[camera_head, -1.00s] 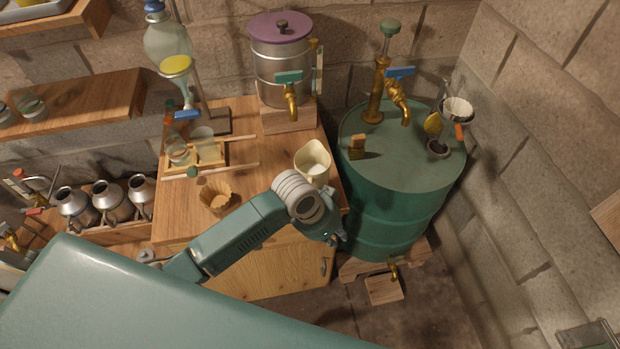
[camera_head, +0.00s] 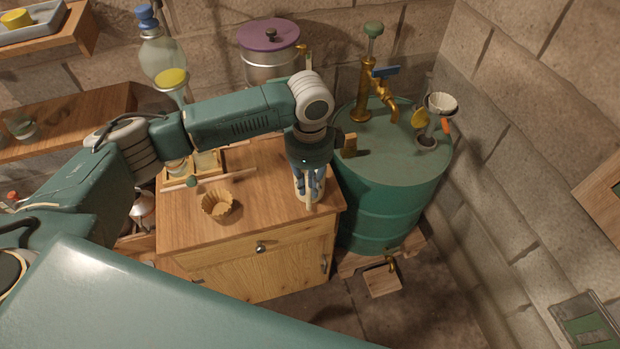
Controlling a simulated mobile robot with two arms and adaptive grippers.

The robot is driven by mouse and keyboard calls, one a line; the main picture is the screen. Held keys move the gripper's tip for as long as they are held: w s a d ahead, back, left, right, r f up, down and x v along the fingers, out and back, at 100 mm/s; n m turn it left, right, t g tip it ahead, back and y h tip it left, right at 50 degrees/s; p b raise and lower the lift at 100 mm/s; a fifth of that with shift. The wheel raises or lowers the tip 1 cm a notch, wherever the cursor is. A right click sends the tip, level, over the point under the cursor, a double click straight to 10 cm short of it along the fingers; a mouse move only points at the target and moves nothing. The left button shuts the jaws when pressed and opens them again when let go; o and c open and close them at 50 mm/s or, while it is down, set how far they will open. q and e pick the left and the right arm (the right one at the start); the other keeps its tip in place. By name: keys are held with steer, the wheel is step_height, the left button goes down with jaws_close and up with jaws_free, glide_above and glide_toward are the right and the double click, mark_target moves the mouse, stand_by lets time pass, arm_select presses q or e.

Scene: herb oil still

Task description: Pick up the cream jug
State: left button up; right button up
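The cream jug (camera_head: 309,201) stands on the wooden cabinet top, near its right front corner. It is mostly hidden behind my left gripper, so only slivers of its pale side show. My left gripper (camera_head: 309,188) points down at the jug from above, its fingers in front of or around it. I cannot tell whether the fingers touch the jug or how far apart they are. My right gripper is not in view.
A green drum (camera_head: 393,190) with a brass pump (camera_head: 366,88) stands close on the right. A purple-lidded metal pot (camera_head: 270,60) is behind my arm.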

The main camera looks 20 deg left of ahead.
mark_target(308, 211)
arm_select(q)
steer(key=shift+f, duration=0.75)
steer(key=shift+a+f+p, duration=0.1)
steer(key=shift+f+p, duration=0.2)
steer(key=shift+p, duration=0.1)
step_height(308, 211, down, 4)
steer(key=shift+r+p, duration=0.15)
steer(key=shift+p, duration=0.65)
steer(key=shift+a+f, duration=0.1)
steer(key=shift+f, duration=0.4)
jaws_close()
steer(key=shift+w, duration=0.1)
